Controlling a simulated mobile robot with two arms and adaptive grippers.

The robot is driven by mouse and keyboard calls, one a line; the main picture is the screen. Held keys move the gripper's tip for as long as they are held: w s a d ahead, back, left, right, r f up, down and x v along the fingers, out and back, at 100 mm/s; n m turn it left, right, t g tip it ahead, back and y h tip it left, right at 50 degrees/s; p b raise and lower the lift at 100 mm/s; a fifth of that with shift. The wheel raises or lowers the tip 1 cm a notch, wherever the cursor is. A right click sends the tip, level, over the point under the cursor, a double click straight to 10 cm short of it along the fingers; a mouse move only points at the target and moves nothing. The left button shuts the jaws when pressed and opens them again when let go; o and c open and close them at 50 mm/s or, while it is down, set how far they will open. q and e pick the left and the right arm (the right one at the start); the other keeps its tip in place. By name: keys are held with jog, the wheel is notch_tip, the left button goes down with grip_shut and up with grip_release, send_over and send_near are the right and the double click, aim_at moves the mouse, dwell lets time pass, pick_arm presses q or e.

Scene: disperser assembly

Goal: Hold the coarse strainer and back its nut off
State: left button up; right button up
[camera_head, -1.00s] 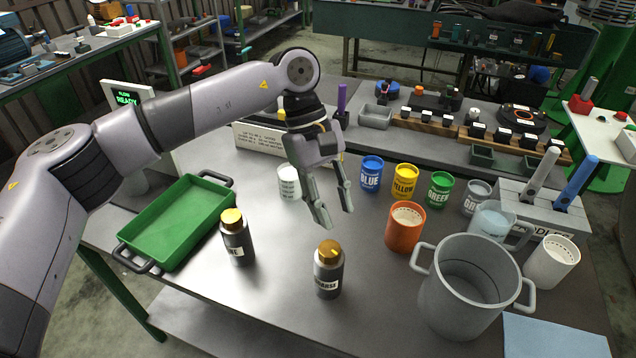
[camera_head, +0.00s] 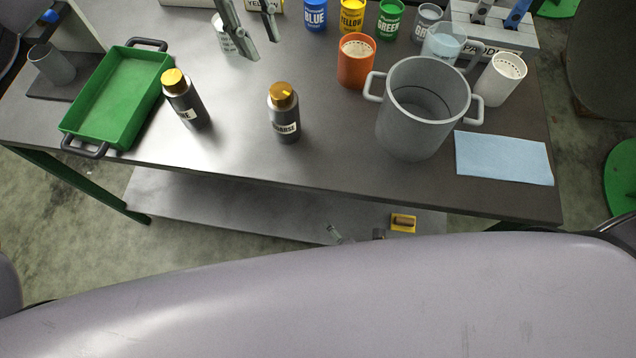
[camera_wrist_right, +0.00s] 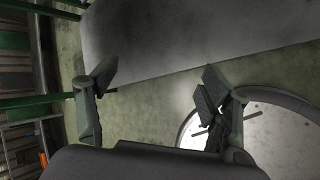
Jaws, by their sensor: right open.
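The coarse strainer (camera_head: 285,126) is a dark upright cylinder with a white label and a gold nut (camera_head: 283,94) on top. It stands on the grey table near the front edge, in the head view. A similar dark cylinder with a gold top (camera_head: 186,104) stands to its left. My left gripper (camera_head: 263,48) is at the top of the head view, behind the strainer and apart from it, with its fingers spread and empty; its upper part is cut off. My right gripper (camera_wrist_right: 160,72) is open and empty in the right wrist view; the strainer is not seen there.
A green tray (camera_head: 120,98) lies at the left. An orange cup (camera_head: 355,66), a large grey pot (camera_head: 414,140) and a blue cloth (camera_head: 503,158) are to the right. Several paint cans stand behind. The table (camera_head: 235,125) is bare between the two cylinders.

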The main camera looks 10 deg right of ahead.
aim_at(285, 114)
jog(key=a+r+n+t+y, duration=0.2)
jog(key=a+r+n, duration=0.2)
jog(key=r, duration=0.5)
jog(key=a+r+n+t+y, duration=0.15)
jog(key=a+r+n, duration=0.25)
jog(key=r, duration=0.5)
jog(key=a+r+n+t+y, duration=0.1)
jog(key=a+r+n+t, duration=0.15)
jog(key=r+n, duration=0.45)
jog(key=w+d+r+m+t+h, duration=0.2)
jog(key=d+r+t+h, duration=0.1)
jog(key=d+r, duration=0.25)
jog(key=x, duration=1.7)
jog(key=shift+w+r, duration=0.25)
jog(key=shift+c, duration=0.3)
grip_shut()
jog(key=c, duration=1.7)
grip_release()
